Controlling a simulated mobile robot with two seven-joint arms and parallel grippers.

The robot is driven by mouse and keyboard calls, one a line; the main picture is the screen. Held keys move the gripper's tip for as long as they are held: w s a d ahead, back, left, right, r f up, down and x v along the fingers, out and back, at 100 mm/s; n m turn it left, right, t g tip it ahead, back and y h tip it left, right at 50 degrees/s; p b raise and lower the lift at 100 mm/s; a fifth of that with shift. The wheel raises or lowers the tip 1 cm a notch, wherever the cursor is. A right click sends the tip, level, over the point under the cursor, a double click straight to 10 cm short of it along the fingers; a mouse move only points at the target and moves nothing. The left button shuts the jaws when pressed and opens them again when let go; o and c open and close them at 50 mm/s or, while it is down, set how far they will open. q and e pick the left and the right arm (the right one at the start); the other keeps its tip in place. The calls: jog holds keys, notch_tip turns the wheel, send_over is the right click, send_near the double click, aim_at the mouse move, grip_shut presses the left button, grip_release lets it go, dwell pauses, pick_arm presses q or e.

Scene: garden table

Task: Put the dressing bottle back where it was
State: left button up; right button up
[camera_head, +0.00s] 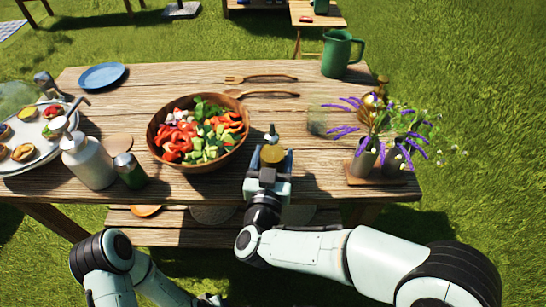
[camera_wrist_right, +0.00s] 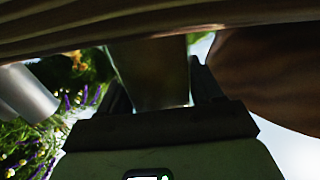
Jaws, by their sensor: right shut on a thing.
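The dressing bottle (camera_head: 271,153), amber with a narrow spout on top, is upright at the near side of the table, right of the salad bowl (camera_head: 160,150). My right gripper (camera_head: 269,165) is shut on it. In the right wrist view the greenish see-through bottle (camera_wrist_right: 150,75) sits between the two dark fingers (camera_wrist_right: 160,95). Whether its base touches the table (camera_head: 200,82) cannot be told. Of my left arm, only links and perhaps the edge of the gripper (camera_head: 209,299) show at the bottom; its fingers cannot be made out.
A white pump bottle (camera_head: 90,163) and a dark green jar (camera_head: 130,172) stand left of the bowl. A clear glass (camera_head: 317,118) and vases of purple flowers on a wooden board (camera_head: 376,178) stand to the right. Wooden servers (camera_head: 262,93) lie behind. Table surface beside the bottle is bare.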

jog(key=shift+f, duration=0.15)
jog(key=o, duration=1.3)
pick_arm(q)
jog(key=shift+s, duration=0.1)
pick_arm(e)
jog(key=shift+s+a+r, duration=0.1)
jog(key=shift+s+r, duration=0.1)
jog(key=s, duration=0.3)
jog(key=s+p, duration=0.1)
jog(key=shift+s+a, duration=0.35)
jog(key=shift+s, duration=0.05)
pick_arm(q)
jog(key=r, duration=0.1)
jog(key=d+r, duration=0.1)
jog(key=r+p, duration=0.1)
jog(key=shift+w+d+r, duration=0.1)
jog(key=shift+w+d, duration=0.1)
jog(key=shift+w, duration=0.05)
pick_arm(e)
jog(key=s, duration=0.4)
jog(key=s+a, duration=0.1)
jog(key=s, duration=0.1)
jog(key=shift+s, duration=0.35)
